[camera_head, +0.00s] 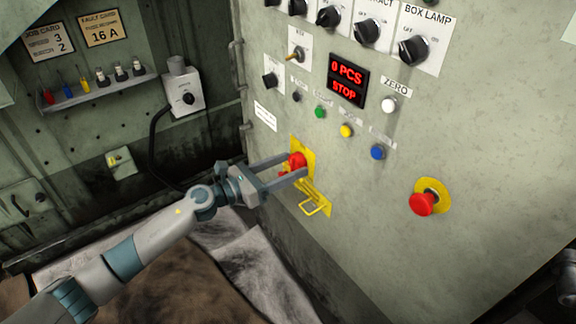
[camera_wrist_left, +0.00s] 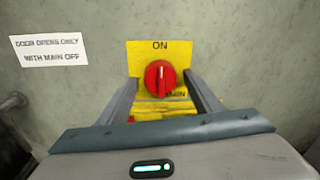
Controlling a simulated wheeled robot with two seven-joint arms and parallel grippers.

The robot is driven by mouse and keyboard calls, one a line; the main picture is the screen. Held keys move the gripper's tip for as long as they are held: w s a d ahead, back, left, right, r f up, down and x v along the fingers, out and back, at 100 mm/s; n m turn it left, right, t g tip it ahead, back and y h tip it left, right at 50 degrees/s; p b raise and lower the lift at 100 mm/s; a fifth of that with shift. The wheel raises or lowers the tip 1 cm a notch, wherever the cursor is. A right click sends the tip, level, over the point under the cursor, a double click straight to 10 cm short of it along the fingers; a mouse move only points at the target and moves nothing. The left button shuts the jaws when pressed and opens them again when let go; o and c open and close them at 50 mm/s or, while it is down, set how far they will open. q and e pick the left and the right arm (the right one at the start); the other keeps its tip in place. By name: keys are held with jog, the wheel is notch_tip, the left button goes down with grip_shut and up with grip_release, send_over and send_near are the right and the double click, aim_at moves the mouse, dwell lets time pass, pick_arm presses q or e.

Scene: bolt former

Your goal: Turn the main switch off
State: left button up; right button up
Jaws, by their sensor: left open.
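The main switch is a red rotary knob (camera_wrist_left: 160,78) on a yellow plate (camera_wrist_left: 190,50) marked ON at its top in the left wrist view. The knob's grip bar stands upright, toward ON. In the head view the red knob (camera_head: 297,160) sits on the cabinet front, with a yellow hasp (camera_head: 316,206) below it. My left gripper (camera_head: 288,168) is open, its fingers on either side of the knob; the wrist view shows its fingers (camera_wrist_left: 160,88) flanking the knob. I cannot tell whether they touch it. My right gripper is not in view.
A red mushroom button (camera_head: 423,203) sticks out at the right of the panel. Coloured buttons and black knobs sit above, around a display (camera_head: 347,80) reading 0 PCS STOP. A sign (camera_wrist_left: 48,50) reads DOOR OPENS ONLY WITH MAIN OFF. A shelf (camera_head: 100,92) is at left.

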pick_arm(q)
jog(key=shift+d, duration=0.1)
jog(key=shift+c, duration=0.6)
jog(key=c, duration=0.9)
jog(key=shift+c, duration=0.2)
